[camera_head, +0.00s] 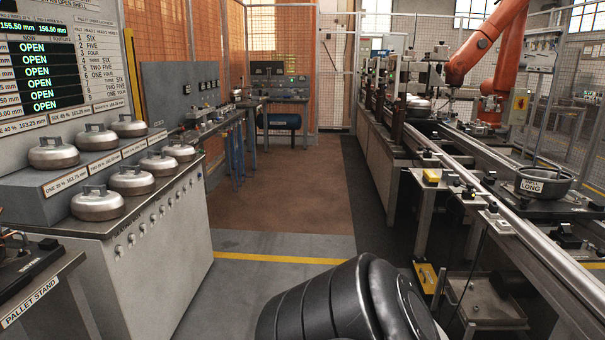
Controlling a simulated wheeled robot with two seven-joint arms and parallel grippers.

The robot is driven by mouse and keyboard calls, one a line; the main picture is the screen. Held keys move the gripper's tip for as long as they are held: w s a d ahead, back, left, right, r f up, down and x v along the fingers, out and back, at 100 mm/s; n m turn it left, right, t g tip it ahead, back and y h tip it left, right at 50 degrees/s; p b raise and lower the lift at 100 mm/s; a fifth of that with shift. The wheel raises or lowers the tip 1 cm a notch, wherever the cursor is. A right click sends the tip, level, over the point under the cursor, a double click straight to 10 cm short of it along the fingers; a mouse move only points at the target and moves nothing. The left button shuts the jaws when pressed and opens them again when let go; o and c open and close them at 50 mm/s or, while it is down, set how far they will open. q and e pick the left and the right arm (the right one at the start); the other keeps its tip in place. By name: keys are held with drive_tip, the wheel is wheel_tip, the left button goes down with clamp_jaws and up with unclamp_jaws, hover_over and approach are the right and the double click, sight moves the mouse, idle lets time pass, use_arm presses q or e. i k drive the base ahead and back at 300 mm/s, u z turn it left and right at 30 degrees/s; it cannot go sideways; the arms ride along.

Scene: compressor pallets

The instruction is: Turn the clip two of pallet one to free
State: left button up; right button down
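A pallet stand (32,300) is cut off at the lower left edge, with part of a dark fixture (14,256) on top. On the conveyor at the right, a dark pallet (510,204) carries a round metal shell (545,182) labelled "LONG". Small black blocks (567,236) sit at its corners; I cannot tell whether they are clips or which way they are turned. No readable label marks pallet one or clip two. Neither gripper shows; only a black padded arm part of mine is at the bottom centre.
A grey cabinet (160,262) with several round metal lids (98,203) stands at the left below a board (68,60) reading "OPEN". The conveyor rail (520,232) runs along the right. An orange robot arm (480,45) stands behind. The brown floor (285,190) between is clear.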

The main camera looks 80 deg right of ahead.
sight(524, 200)
drive_tip(key=z, duration=2.5)
drive_tip(key=i, duration=0.55)
drive_tip(key=z, duration=0.9)
drive_tip(key=i, duration=0.45)
drive_tip(key=z, duration=0.15)
